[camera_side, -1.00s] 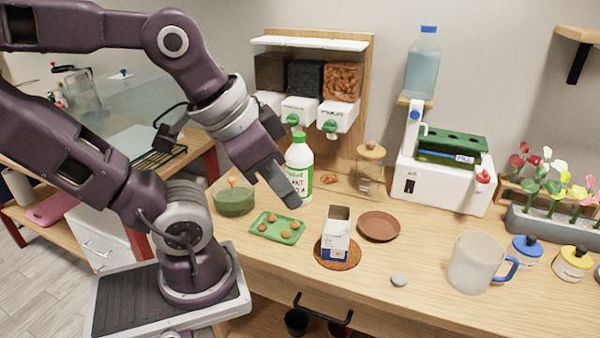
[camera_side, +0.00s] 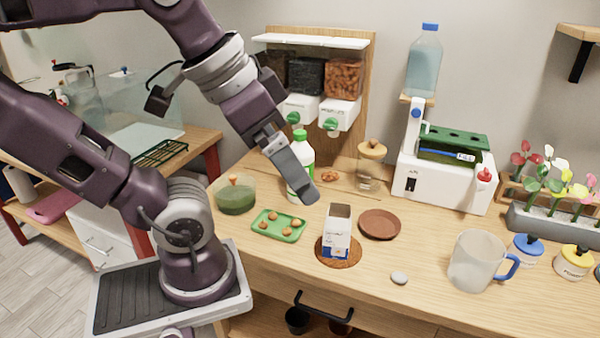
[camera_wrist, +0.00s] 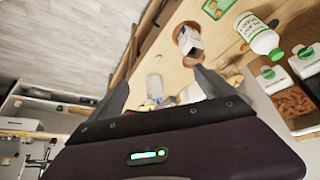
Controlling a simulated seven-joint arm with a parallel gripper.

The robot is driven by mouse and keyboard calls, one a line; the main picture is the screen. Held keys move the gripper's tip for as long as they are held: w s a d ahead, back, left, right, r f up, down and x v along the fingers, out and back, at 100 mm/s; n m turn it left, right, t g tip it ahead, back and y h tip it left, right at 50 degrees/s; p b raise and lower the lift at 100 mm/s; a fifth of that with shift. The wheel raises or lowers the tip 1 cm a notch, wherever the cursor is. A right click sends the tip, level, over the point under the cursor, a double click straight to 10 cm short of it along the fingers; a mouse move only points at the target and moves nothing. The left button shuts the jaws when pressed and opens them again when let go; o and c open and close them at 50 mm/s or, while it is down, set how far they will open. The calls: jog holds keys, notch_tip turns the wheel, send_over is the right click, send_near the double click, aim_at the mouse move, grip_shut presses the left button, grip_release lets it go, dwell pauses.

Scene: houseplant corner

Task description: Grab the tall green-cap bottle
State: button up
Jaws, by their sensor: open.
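The tall bottle (camera_side: 306,153) is white with a green and white label and a green cap. It stands upright on the wooden counter, left of centre in the side view. My gripper (camera_side: 309,194) is open and hangs in front of it there, its fingers covering the bottle's middle. In the wrist view the bottle (camera_wrist: 263,36) is at the upper right, outside the space between the fingers of my gripper (camera_wrist: 163,82). Nothing is held. Whether a finger touches the bottle cannot be told.
A green tray (camera_side: 262,228) with small brown balls and a carton (camera_side: 338,243) on a round mat stand nearest the gripper. A green-filled bowl (camera_side: 235,200) is to the left, a cork-lidded jar (camera_side: 368,180) to the right. Dispensers (camera_side: 341,114) rise behind.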

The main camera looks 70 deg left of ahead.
jog(key=w+a+f+m+g+y, duration=0.1)
jog(key=w+a+m+y, duration=0.3)
jog(key=a, duration=0.7)
jog(key=w+a+f+m+g+y, duration=0.1)
jog(key=w+a+m+g+y, duration=0.1)
jog(key=w+a+m+y, duration=0.3)
jog(key=w+a+f+m+g+y, duration=0.1)
jog(key=w+a+m+y, duration=0.3)
jog(key=a+m, duration=0.5)
jog(key=shift+w+a+g+y, duration=0.1)
jog(key=shift+w+a+g, duration=0.25)
jog(key=shift+a, duration=1.15)
jog(key=shift+w+a+g+y, duration=0.15)
jog(key=shift+w+a, duration=0.35)
jog(key=shift+a, duration=0.95)
jog(key=shift+w+a+g+y, duration=0.1)
jog(key=shift+w+a+g, duration=0.25)
jog(key=shift+a, duration=1.15)
notch_tip(320, 180, down, 20)
jog(key=a, duration=0.2)
jog(key=shift+a+r, duration=0.2)
jog(key=shift+a, duration=0.15)
jog(key=shift+w+r, duration=0.1)
jog(key=c, duration=2)
